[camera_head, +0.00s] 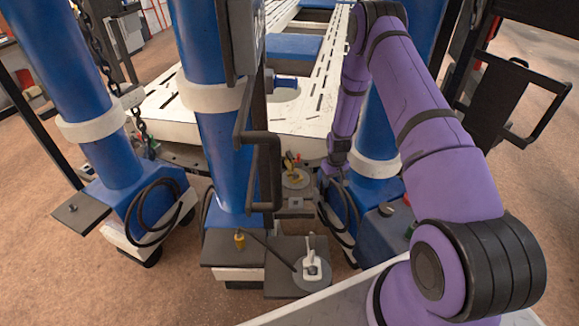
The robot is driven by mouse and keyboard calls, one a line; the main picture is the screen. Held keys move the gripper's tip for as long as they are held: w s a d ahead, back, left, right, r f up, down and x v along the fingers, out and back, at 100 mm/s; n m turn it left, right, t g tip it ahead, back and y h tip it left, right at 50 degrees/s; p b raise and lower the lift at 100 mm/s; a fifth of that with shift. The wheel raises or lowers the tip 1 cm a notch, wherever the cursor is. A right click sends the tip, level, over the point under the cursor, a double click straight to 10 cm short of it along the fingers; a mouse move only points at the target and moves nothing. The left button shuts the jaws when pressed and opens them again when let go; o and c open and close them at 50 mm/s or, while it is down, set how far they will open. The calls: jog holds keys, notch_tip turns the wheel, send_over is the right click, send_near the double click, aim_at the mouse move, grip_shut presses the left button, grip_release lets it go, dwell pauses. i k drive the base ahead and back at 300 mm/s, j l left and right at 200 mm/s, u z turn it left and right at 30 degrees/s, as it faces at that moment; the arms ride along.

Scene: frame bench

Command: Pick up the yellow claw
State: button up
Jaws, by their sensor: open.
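A second, smaller yellow part (239,239) sits on the dark plate at the front post's foot.
Thick blue posts (216,150) and a black bent handle (262,150) stand close left of the yellow piece. A white slotted frame bench (300,115) lies behind. A white fitting (311,266) stands on a disc in front. Black cables (150,215) loop by the bases.

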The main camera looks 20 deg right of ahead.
aim_at(290, 158)
jog(key=i+j, duration=0.15)
jog(key=i, duration=0.3)
jog(key=i+j, duration=0.15)
jog(key=i, duration=0.3)
